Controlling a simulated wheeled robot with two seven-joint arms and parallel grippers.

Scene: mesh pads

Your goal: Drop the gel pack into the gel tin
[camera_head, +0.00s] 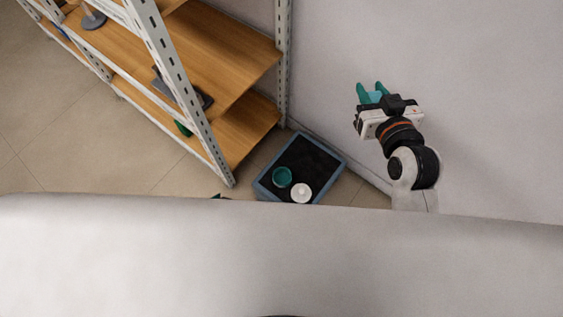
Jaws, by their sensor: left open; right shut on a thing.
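The gel tin appears to be the round teal open tin (282,177) in a blue-rimmed tray (262,187) on the floor. A light blue piece, apparently the gel pack (375,97), is between the teal fingers of my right gripper (373,92). That gripper is shut on it, high up and to the right of the tin, well apart from it. Of my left gripper (222,196) only a small dark tip shows above the edge of my white body; the rest is hidden. It is open.
A white round lid-like thing with a knob (301,193) sits beside the tin in the tray. A metal shelf unit with wooden boards (215,60) stands at the left, holding a few dark items. A plain wall (480,100) is behind my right arm.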

